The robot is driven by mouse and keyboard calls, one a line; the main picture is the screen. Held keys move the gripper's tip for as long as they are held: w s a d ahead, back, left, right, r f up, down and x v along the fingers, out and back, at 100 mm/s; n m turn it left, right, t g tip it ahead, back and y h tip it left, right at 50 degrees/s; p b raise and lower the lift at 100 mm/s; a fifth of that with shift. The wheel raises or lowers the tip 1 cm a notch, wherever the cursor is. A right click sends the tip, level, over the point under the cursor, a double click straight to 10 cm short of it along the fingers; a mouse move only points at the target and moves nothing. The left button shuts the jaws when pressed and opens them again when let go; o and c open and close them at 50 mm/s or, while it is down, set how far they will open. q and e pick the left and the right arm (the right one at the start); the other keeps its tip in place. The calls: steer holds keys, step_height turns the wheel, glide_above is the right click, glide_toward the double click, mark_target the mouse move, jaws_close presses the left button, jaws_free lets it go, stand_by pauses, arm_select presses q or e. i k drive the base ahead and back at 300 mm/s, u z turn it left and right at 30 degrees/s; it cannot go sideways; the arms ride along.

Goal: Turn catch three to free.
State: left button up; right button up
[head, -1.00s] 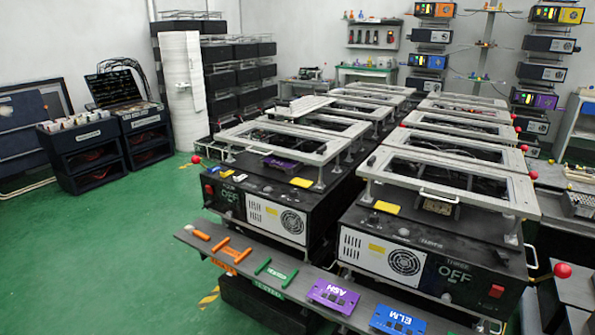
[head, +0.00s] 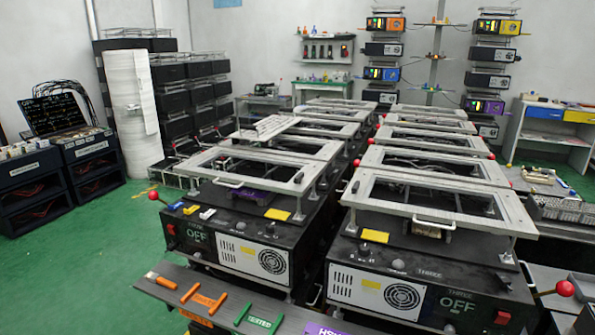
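The near right machine carries the label THREE (head: 430,273) with OFF below it on its black front. I see no "free" marking, and I cannot tell which position the lever is in. The near left machine (head: 196,237) also reads OFF and has a red-ball lever (head: 153,196) on its left side. Neither of my grippers is in view.
A dark shelf in front holds an orange handle (head: 205,298) and a green handle (head: 258,315). A purple plate (head: 322,330) is cut off at the bottom edge. Grey frames stand in two rows behind. Green floor is clear at left.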

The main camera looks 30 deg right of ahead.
mark_target(355, 188)
steer(key=z, duration=0.15)
steer(key=i, duration=0.85)
steer(key=z, duration=0.55)
